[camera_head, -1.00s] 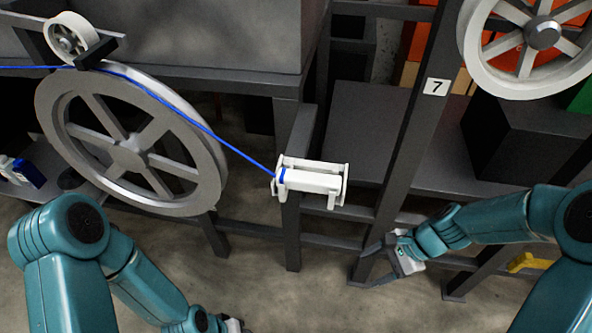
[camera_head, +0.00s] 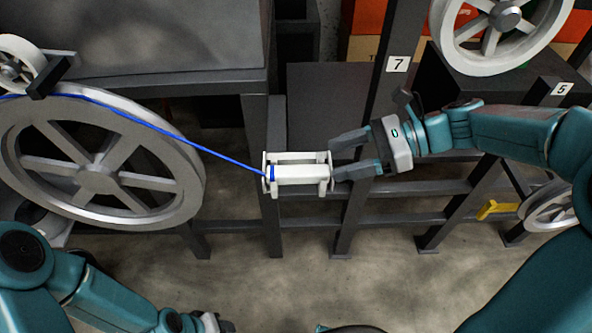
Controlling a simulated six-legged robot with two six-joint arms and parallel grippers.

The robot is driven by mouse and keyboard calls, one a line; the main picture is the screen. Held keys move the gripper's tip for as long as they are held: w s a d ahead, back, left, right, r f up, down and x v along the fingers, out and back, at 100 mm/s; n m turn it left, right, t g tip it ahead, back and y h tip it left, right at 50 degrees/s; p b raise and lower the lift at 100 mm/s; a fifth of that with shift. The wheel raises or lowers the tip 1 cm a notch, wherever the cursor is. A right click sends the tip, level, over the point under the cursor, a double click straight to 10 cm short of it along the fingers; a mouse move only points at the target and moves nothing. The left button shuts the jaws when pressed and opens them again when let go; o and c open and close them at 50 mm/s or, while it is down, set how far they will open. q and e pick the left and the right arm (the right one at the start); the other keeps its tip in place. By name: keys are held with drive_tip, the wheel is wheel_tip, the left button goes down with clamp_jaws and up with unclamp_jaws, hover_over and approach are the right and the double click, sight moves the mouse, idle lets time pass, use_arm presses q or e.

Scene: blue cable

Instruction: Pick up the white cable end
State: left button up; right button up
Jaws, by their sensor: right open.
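The white cable end (camera_head: 301,174) is a white block with a blue band at its left, lying in a white bracket (camera_head: 309,156) on a dark post. The blue cable (camera_head: 215,152) runs from it up and left over the large wheel. My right gripper (camera_head: 338,158) is open just right of the bracket, its two fingers pointing left, one above the other. It holds nothing; whether the fingers touch the bracket I cannot tell. My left gripper (camera_head: 215,324) is at the bottom edge, well below the cable end, mostly cut off, its jaws unclear.
A large grey spoked wheel (camera_head: 188,170) and a small pulley (camera_head: 22,62) stand at the left. Dark frame posts, one labelled 7 (camera_head: 397,64), stand behind my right gripper. A white wheel (camera_head: 506,18) is at upper right, a yellow part (camera_head: 497,210) below it.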

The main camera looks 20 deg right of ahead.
sight(300, 170)
drive_tip(key=x, duration=0.3)
drive_tip(key=shift+w, duration=0.15)
drive_tip(key=x, duration=0.5)
drive_tip(key=shift+a+f, duration=0.1)
drive_tip(key=shift+a, duration=0.1)
drive_tip(key=shift+d, duration=0.15)
drive_tip(key=c, duration=1)
